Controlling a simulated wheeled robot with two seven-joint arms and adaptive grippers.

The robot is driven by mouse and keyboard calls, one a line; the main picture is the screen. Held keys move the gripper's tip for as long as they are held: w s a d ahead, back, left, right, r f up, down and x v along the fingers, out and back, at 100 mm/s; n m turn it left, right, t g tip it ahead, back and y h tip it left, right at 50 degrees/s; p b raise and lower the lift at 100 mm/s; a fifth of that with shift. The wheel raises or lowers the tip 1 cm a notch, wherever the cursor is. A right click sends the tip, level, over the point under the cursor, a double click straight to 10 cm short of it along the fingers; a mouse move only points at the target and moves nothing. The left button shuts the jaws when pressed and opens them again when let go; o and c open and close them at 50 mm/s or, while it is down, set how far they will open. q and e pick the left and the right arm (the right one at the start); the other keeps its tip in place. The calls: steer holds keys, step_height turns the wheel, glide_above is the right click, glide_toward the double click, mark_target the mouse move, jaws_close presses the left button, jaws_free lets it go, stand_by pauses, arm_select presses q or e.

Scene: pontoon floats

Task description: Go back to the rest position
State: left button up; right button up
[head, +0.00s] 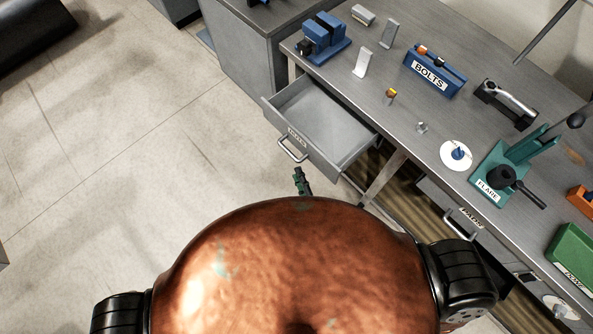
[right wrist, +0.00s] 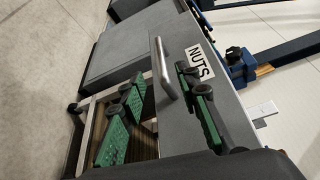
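The drawer labelled NUTS (head: 328,119) stands pulled out from the workbench, and its visible inside is empty. Its handle (head: 292,151) is a metal bar on the front. My right gripper (head: 302,181) shows only in part, a little below the drawer front; my copper body hides the rest of that arm. In the right wrist view my right gripper (right wrist: 160,82) has its two green-padded fingers wide apart, with nothing held. The drawer handle (right wrist: 163,68) shows between and beyond the fingers, apparently not gripped. My left gripper is not in view.
The grey workbench (head: 420,125) carries a BOLTS holder (head: 434,73), a blue vise-like fixture (head: 322,38), a green FLARE tool (head: 497,172) and a white disc (head: 456,155). Another drawer handle (head: 462,225) sticks out lower right.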

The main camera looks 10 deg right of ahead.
stand_by(0.5)
steer(key=s+d+f+n+g, duration=0.3)
steer(key=s+d+f+n, duration=0.15)
steer(key=f, duration=0.55)
steer(key=s+d+f+n+g, duration=0.2)
steer(key=s+d+f+n, duration=0.25)
steer(key=f, duration=0.55)
steer(key=s+d+f+n+g, duration=0.3)
steer(key=s+f, duration=0.2)
steer(key=f, duration=0.5)
steer(key=s+d+f+n+g+h, duration=0.1)
steer(key=s+d+f, duration=0.3)
steer(key=s, duration=0.4)
steer(key=s+d+f+n+g+h, duration=0.1)
steer(key=s+d+f+n+g, duration=0.3)
steer(key=s, duration=0.5)
steer(key=s+d+f+n+g+h, duration=0.1)
steer(key=s+d+f+n+g, duration=0.1)
steer(key=s+d, duration=0.4)
steer(key=s+f+g, duration=0.1)
steer(key=s+f, duration=0.1)
steer(key=s, duration=0.1)
steer(key=shift+s, duration=0.15)
